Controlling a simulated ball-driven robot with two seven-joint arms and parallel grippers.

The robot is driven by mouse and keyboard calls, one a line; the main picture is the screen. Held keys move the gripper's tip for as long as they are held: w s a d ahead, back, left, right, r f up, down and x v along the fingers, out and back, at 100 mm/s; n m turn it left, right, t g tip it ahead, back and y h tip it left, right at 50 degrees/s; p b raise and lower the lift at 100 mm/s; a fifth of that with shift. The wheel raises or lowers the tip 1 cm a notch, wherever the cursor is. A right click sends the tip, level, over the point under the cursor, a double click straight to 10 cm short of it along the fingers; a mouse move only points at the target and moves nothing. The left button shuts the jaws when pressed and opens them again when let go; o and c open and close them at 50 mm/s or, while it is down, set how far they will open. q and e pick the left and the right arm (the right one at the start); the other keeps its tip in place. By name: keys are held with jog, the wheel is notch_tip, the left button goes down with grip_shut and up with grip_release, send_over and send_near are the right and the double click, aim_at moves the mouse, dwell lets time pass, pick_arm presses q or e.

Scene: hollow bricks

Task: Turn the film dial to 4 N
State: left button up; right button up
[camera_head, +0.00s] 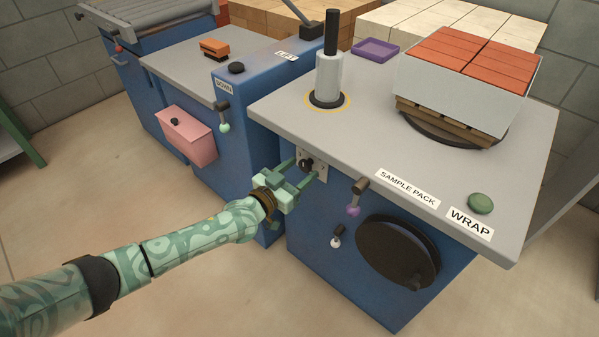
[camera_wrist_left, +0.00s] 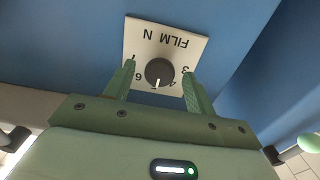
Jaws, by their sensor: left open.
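The film dial is a dark round knob (camera_wrist_left: 159,70) on a white plate (camera_wrist_left: 150,39) lettered FILM N, upside down in the left wrist view. The dial (camera_head: 306,164) is on the blue front of the wrapping machine, below the grey top. My left gripper (camera_head: 298,169) is open in front of it. In the left wrist view its fingers (camera_wrist_left: 157,71) stand either side of the knob, with gaps between. My right gripper is not in view.
A lever with a pale green knob (camera_head: 225,127) is on the machine to the left.

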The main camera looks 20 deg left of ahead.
pick_arm(q)
jog(key=shift+w, duration=0.1)
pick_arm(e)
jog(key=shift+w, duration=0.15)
pick_arm(q)
jog(key=c, duration=0.9)
jog(key=shift+c, duration=0.3)
jog(key=shift+n, duration=0.3)
jog(key=n, duration=0.4)
jog(key=shift+n, duration=2)
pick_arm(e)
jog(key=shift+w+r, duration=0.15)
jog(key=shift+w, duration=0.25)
